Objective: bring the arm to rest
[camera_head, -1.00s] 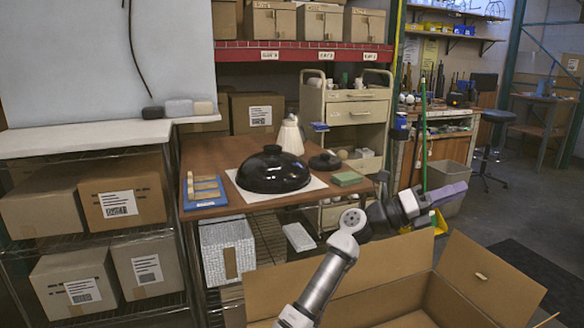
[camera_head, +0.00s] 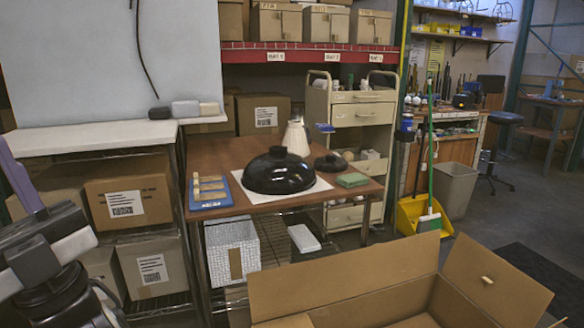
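My arm shows large at the lower left edge of the head view, close to the camera. My gripper (camera_head: 18,182) is a purple-grey piece cut off by the left picture edge. Its fingertips do not show clearly, so I cannot tell whether it is open or shut. No object shows in it. On the brown table (camera_head: 215,152) sit a glossy black lamp shade (camera_head: 278,172) on a white sheet, a white pleated cone-like part (camera_head: 296,138), a small black domed part (camera_head: 330,162), a blue tray (camera_head: 208,196) with wooden pieces, and a green block (camera_head: 352,180).
A large open cardboard box (camera_head: 345,278) stands in front. A wire rack (camera_head: 90,150) with boxes is at the left, near my arm. A beige drawer cart (camera_head: 360,115) stands behind the table. A yellow dustpan (camera_head: 410,213) and grey bin (camera_head: 455,188) stand at the right.

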